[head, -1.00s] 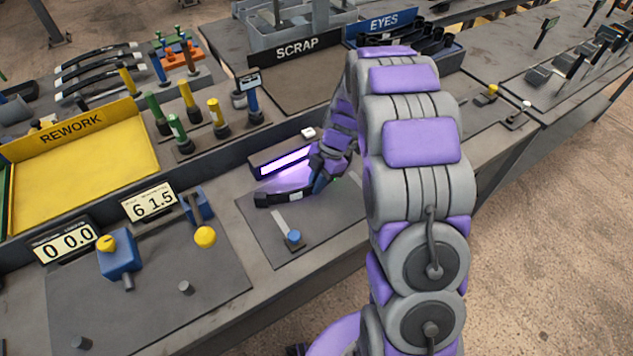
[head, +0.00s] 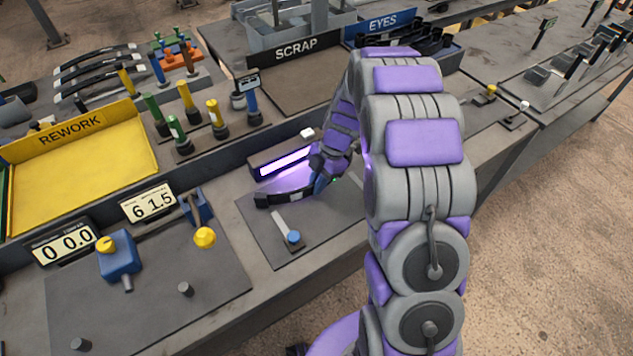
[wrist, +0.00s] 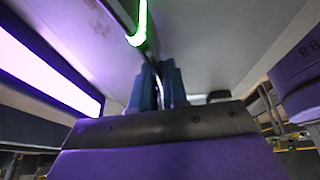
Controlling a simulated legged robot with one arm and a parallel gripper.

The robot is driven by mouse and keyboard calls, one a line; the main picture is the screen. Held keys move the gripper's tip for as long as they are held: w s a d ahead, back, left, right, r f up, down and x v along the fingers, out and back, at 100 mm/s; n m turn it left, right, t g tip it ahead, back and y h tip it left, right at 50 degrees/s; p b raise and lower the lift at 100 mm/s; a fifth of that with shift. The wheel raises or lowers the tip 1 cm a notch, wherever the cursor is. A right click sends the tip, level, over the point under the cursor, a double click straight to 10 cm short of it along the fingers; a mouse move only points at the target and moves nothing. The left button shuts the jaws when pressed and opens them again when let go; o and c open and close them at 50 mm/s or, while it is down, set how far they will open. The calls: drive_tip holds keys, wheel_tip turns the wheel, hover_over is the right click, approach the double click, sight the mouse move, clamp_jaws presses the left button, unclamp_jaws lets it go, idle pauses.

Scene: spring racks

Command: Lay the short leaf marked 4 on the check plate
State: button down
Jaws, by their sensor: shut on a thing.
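My gripper (head: 319,184) is shut on a dark, curved leaf (head: 285,198) with a small white label, whose marking is too small to read. The leaf is just in front of a glowing violet lamp bar (head: 285,165), over a flat grey plate (head: 262,238). I cannot tell whether leaf and plate touch, nor whether this is the check plate. In the wrist view, the blue fingers (wrist: 160,86) close on the leaf (wrist: 113,10), which runs off the top edge. A bright green line (wrist: 141,24) glows along it. Its gripped end is partly hidden.
A small stand with a blue knob (head: 293,237) and a pale strip is on the grey plate. Left are two number displays (head: 148,204) and a blue block (head: 118,255). Behind are the yellow REWORK tray (head: 80,175), upright coloured tools (head: 190,100) and the SCRAP bin (head: 295,48).

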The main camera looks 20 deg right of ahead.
drive_tip(key=shift+w+a+r, duration=0.1)
drive_tip(key=shift+w+a, duration=0.05)
drive_tip(key=shift+w, duration=0.35)
idle(0.9)
idle(0.4)
drive_tip(key=c, duration=0.6)
unclamp_jaws()
drive_tip(key=shift+f, duration=0.2)
drive_tip(key=shift+r, duration=0.1)
drive_tip(key=shift+r+p, duration=0.3)
drive_tip(key=shift+r, duration=3.65)
drive_tip(key=shift+s, duration=0.1)
